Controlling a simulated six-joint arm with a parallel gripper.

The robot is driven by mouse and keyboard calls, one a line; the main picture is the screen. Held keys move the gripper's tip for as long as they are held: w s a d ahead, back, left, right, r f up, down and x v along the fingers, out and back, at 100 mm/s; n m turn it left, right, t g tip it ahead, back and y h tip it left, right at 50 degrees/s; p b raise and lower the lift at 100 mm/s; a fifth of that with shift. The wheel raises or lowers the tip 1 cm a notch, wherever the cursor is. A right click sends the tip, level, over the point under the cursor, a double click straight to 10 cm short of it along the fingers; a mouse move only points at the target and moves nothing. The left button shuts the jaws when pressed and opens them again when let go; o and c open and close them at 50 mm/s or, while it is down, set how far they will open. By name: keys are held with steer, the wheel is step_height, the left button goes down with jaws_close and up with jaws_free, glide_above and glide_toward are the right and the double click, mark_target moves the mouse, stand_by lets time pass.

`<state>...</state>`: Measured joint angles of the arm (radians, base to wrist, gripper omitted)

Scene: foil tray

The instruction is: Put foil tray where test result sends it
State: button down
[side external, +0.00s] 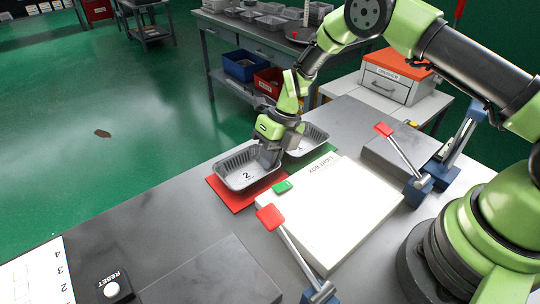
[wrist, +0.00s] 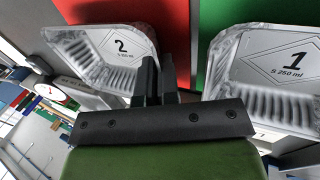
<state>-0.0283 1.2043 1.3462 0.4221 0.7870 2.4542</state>
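Foil tray 2 (side external: 238,180) is a silver tray marked "2" over the red mat (side external: 232,198). It also shows in the wrist view (wrist: 105,62). Foil tray 1 (side external: 313,138), marked "1" in the wrist view (wrist: 285,65), stands at the green mat (side external: 322,150), partly behind my gripper. My gripper (side external: 270,158) points down at the right wall of tray 2. In the wrist view its dark fingers (wrist: 160,82) are close together, one on each side of that wall's rim, and look shut on it. I cannot tell whether the tray touches the mat.
A white light box (side external: 335,215) with a green button (side external: 282,187) lies in front. Red-topped levers (side external: 270,217) (side external: 384,129) flank it. A crusher box (side external: 392,82), blue bin (side external: 246,66) and red bin (side external: 270,80) stand behind. A reset button (side external: 111,289) is at front left.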

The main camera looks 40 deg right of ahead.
steer(key=shift+f, duration=0.2)
stand_by(0.6)
steer(key=c, duration=1.3)
jaws_free()
steer(key=s+d+r+n+t, duration=0.1)
steer(key=s+r+n, duration=0.3)
steer(key=r, duration=0.5)
steer(key=s+d+r+n+t+h, duration=0.1)
steer(key=r+n, duration=0.5)
steer(key=r, duration=0.2)
steer(key=s+d+r+n+t, duration=0.1)
steer(key=s+d+r+n, duration=0.2)
steer(key=r, duration=0.6)
steer(key=s+r+n+t, duration=0.1)
steer(key=s+n, duration=0.4)
steer(key=n, duration=0.1)
steer(key=s+r+n+t+h, duration=0.1)
steer(key=s+r+n, duration=0.1)
steer(key=s+n, duration=0.3)
steer(key=s+r+n+t, duration=0.1)
steer(key=s+n+t, duration=0.1)
steer(key=s+n, duration=0.4)
steer(key=shift+a+r+n, duration=0.2)
steer(key=shift+a+n, duration=0.05)
steer(key=shift+n, duration=0.75)
